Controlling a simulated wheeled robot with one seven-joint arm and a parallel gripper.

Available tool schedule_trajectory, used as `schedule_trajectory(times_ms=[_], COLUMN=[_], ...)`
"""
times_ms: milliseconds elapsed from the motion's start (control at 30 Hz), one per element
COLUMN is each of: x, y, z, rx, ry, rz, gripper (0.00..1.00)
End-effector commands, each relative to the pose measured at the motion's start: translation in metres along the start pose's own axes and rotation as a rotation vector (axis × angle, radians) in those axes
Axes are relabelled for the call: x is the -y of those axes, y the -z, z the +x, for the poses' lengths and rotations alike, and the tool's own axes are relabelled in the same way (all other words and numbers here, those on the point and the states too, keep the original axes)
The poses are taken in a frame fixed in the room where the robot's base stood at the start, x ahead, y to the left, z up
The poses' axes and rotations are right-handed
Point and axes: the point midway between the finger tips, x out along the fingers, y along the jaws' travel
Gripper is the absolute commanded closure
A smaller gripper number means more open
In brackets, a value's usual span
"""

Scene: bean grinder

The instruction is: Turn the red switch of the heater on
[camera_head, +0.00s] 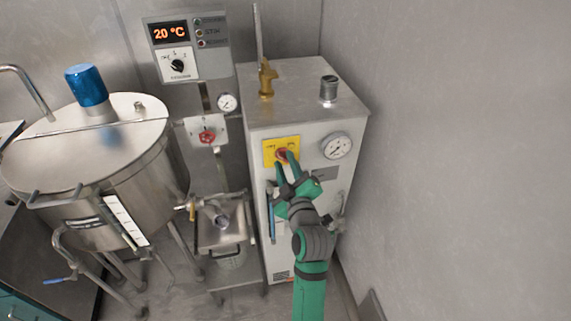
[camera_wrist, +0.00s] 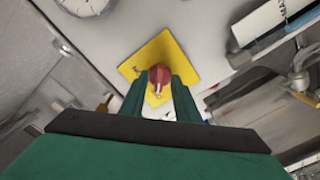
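The heater (camera_head: 302,115) is a tall grey metal cabinet right of centre in the head view. Its red switch (camera_head: 283,155) sits on a yellow plate (camera_head: 270,153) on the upper front. In the wrist view the red switch (camera_wrist: 158,74) on the yellow plate (camera_wrist: 132,68) is near the middle. My gripper (camera_head: 285,160) is at the switch, with its green fingers pointing at the plate. In the wrist view the two fingertips (camera_wrist: 159,82) are apart, one on each side of the switch. I cannot tell whether they touch it.
A round gauge (camera_head: 337,146) is right of the plate. A brass valve (camera_head: 267,78) and a metal pipe stub (camera_head: 328,88) stand on top. A steel tank (camera_head: 95,165) and a control box reading 20 °C (camera_head: 187,48) are left. A bare wall (camera_head: 450,130) is close on the right.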

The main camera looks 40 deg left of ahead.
Motion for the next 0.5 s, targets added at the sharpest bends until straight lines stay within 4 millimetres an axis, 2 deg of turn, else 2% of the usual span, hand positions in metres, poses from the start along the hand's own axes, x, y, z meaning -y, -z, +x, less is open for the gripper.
schedule_trajectory(times_ms=[267,300,400,500], x=[-0.0002,-0.0002,-0.0002,-0.0002], y=[0.0002,0.0002,0.0002,0.0002], z=[0.0017,0.0017,0.0016,0.0016], rx=[0.0,0.0,0.0,0.0], ry=[-0.001,-0.001,-0.001,-0.001], rz=[0.0,0.0,0.0,0.0], gripper=[0.71,0.76,1.0,1.0])
